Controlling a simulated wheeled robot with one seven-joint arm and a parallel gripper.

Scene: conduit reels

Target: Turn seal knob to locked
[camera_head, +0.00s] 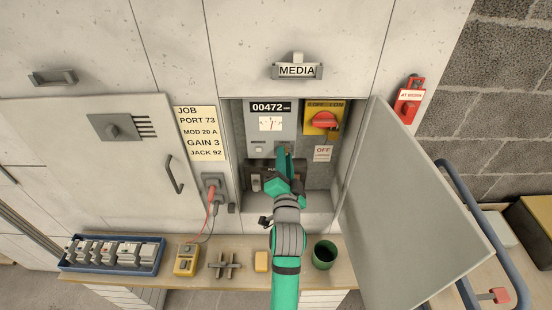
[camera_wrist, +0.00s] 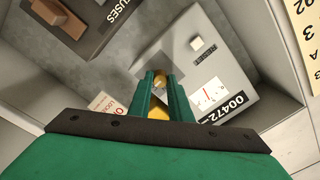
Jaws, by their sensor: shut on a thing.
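The seal knob (camera_wrist: 158,83) looks like a small brass piece on a dark plate at the corner of the grey meter (camera_head: 271,122). In the wrist view it sits between my fingertips. My gripper (camera_wrist: 161,80) is shut on it. In the head view my gripper (camera_head: 285,155) reaches into the open cabinet, at the meter's lower right, and hides the knob. The fingers cover most of the knob, so I cannot tell which way it points. The meter reads 00472 and has a white dial.
Right of the meter is a yellow switch with a red handle (camera_head: 324,119), above an OFF tag (camera_head: 322,153). The fuse box (camera_wrist: 75,20) is below. The open door (camera_head: 415,215) stands close right of my arm. A green cup (camera_head: 324,254) and yellow tester (camera_head: 187,260) stand on the bench.

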